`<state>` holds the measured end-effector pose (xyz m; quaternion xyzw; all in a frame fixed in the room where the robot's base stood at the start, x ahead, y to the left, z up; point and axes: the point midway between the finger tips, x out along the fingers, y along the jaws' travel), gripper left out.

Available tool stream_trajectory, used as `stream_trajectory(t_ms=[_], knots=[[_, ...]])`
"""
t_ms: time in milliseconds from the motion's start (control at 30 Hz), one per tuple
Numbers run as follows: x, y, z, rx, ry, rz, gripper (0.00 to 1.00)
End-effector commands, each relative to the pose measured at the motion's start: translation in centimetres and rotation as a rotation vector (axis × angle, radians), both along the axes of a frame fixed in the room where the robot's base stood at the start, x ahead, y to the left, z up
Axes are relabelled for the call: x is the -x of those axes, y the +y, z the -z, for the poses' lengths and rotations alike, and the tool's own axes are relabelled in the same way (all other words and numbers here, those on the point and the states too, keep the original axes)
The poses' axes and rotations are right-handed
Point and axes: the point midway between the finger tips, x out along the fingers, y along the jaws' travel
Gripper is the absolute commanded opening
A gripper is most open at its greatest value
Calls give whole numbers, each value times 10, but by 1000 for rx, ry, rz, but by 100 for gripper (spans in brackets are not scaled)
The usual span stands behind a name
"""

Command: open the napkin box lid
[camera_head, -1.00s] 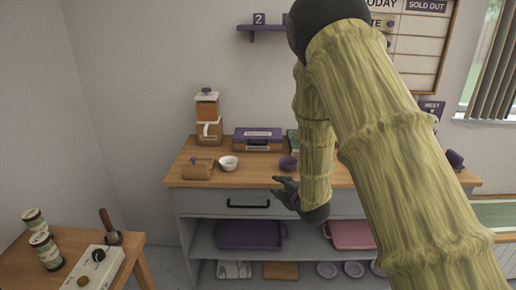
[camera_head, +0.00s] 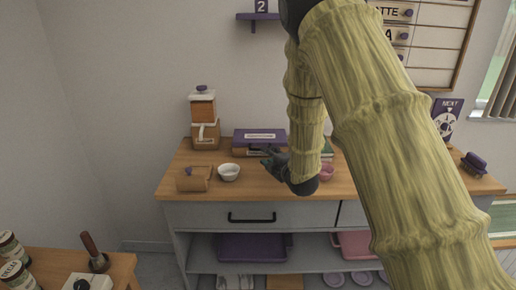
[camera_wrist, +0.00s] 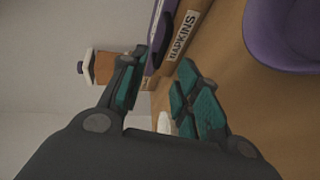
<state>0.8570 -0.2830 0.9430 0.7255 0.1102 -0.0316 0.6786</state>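The napkin box (camera_head: 246,149) sits at the back of the wooden counter, with its purple lid (camera_head: 259,136) down. In the wrist view its NAPKINS label (camera_wrist: 183,38) and the purple lid edge (camera_wrist: 160,24) show close up, tilted. My gripper (camera_head: 268,158) is just in front of the box front, at about lid height. In the wrist view my gripper (camera_wrist: 162,75) is open, its teal-padded fingers apart. The lid's front edge lies close to the left fingertip; whether they touch cannot be told. My gripper and arm hide the box's right front.
A white bowl (camera_head: 229,172) and a wooden box with a purple knob (camera_head: 194,180) stand left of my gripper. A coffee grinder (camera_head: 204,135) stands at the back left. A purple cup (camera_wrist: 285,35) shows in the wrist view.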

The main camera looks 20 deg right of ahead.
Motion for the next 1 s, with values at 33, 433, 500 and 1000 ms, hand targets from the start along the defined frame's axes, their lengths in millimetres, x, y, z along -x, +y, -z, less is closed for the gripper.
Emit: stream_trajectory(t_ms=[33, 433, 500, 1000], knots=[[-7, 0, 1, -1, -1, 1, 32], [-68, 7, 13, -1, 0, 2, 32], [-75, 8, 15, -1, 0, 1, 32], [-90, 12, 19, -1, 1, -1, 32]])
